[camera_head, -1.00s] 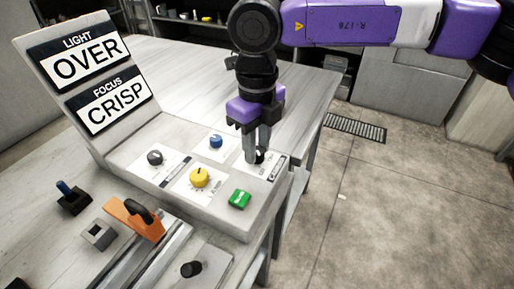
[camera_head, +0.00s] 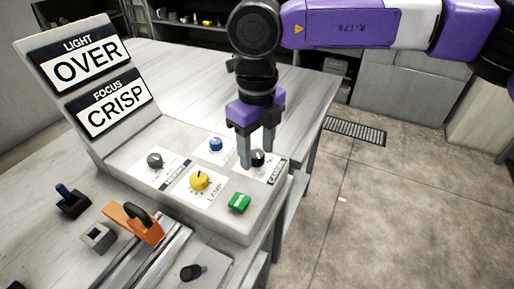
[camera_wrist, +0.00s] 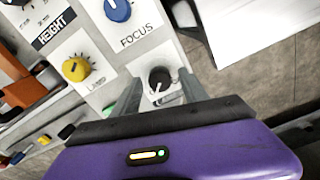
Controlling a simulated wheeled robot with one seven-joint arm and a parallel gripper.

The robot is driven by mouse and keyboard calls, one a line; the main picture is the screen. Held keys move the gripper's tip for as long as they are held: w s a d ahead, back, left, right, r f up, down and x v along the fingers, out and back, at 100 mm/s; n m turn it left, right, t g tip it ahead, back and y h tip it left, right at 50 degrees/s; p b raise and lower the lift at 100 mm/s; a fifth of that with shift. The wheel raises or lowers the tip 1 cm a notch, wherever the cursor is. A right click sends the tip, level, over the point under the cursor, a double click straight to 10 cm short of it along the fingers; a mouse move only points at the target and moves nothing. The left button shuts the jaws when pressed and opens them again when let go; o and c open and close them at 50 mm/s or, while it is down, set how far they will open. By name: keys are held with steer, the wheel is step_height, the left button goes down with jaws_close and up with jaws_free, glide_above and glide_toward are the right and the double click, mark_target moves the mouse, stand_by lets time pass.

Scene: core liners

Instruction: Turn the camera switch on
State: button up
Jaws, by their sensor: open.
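The camera switch is a black knob (camera_head: 258,158) on a white label at the right end of the grey panel, with the word "CAMERA" along the label's edge. In the wrist view the black knob (camera_wrist: 159,79) has a white pointer line and sits between my two fingers. My gripper (camera_head: 257,165) points down at the knob. Its fingers are open, one on each side of the knob, with a visible gap in the wrist view. Whether the fingertips touch the knob cannot be told. The switch's setting is too small to read surely.
The panel also carries a blue focus knob (camera_head: 215,144), a yellow lamp knob (camera_head: 199,180), a dark knob (camera_head: 155,160) and a green button (camera_head: 239,203). Signs above read "OVER" (camera_head: 87,64) and "CRISP" (camera_head: 111,106). An orange clamp (camera_head: 134,222) stands in front.

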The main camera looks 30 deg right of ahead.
mark_target(257, 154)
step_height(257, 154, up, 8)
steer(key=shift+f+p, duration=0.1)
steer(key=shift+p, duration=0.35)
stand_by(0.3)
